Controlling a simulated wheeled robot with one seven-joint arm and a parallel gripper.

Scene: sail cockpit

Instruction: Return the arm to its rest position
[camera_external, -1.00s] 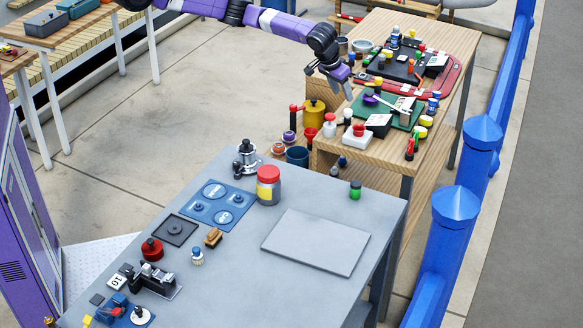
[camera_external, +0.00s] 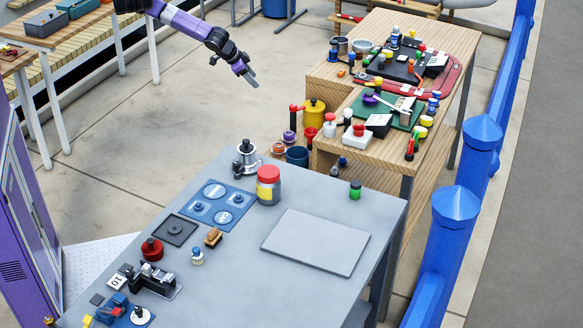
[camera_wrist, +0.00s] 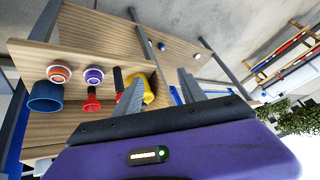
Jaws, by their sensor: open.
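My gripper (camera_external: 248,75) is at the end of my purple arm (camera_external: 185,22) in the external view. It hangs over the open floor, left of the wooden tables and apart from everything. In the wrist view my gripper (camera_wrist: 162,92) shows two grey fingers spread apart with nothing held between them. Beyond the fingers, the wooden shelf side with a yellow pot (camera_wrist: 149,90) appears, not touched by the fingers.
The wooden table (camera_external: 437,137) with many small items stands to the right. The grey table (camera_external: 330,285) is in front. Bare floor (camera_external: 170,110) lies below my arm. A workbench (camera_external: 50,38) stands at the far left. A blue railing (camera_external: 450,230) runs along the right.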

